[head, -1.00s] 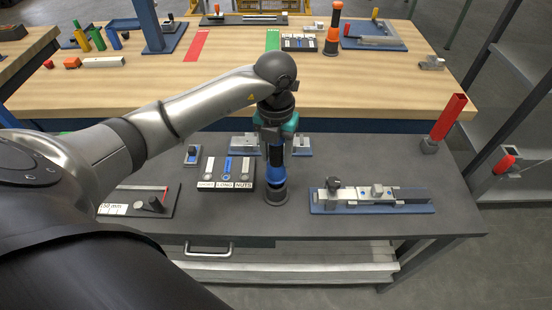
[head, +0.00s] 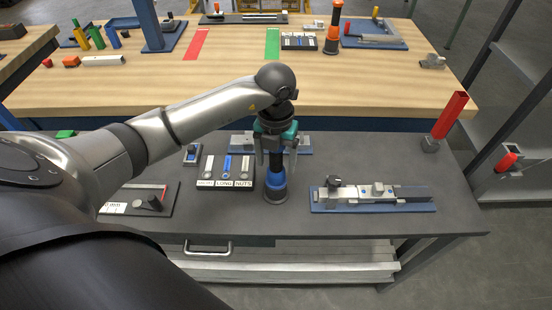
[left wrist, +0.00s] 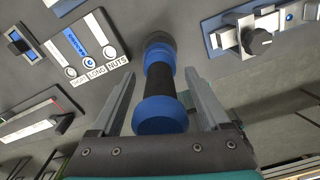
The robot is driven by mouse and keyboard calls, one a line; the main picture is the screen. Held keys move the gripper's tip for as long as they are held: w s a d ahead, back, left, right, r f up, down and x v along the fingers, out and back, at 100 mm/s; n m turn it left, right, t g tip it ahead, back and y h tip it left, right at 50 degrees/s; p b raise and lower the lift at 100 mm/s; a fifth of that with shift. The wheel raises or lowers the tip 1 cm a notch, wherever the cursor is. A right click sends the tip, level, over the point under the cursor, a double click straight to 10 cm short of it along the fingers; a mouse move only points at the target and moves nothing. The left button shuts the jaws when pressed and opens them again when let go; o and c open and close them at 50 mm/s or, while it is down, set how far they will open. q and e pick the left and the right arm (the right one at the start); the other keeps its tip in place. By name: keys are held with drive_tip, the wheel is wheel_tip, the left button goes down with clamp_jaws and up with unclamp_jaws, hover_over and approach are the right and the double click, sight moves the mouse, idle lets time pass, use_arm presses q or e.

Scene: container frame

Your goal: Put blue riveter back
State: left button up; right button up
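The blue riveter (head: 275,180), blue with a black middle, stands upright in a dark round holder (head: 275,198) on the grey table. In the left wrist view the riveter (left wrist: 160,115) lies between my finger pads, its far end at the dark holder (left wrist: 158,43). My left gripper (head: 276,165) is over the riveter from above, its two fingers spread on either side. In the left wrist view the left gripper (left wrist: 160,78) shows open, with a gap between each finger and the riveter. My right gripper is not in view.
A tray labelled LONG and NUTS (head: 226,184) stands left of the riveter; a blue plate with a metal fixture (head: 372,207) lies right. Behind is another blue plate (head: 238,150). An orange riveter (head: 333,30) stands on the wooden table. A red square tube (head: 450,115) stands at right.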

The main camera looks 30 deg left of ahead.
use_arm(q)
drive_tip(key=shift+r+p, duration=0.45)
drive_tip(key=shift+r, duration=0.15)
wheel_tip(320, 180, up, 12)
drive_tip(key=shift+f, duration=0.1)
idle(2.0)
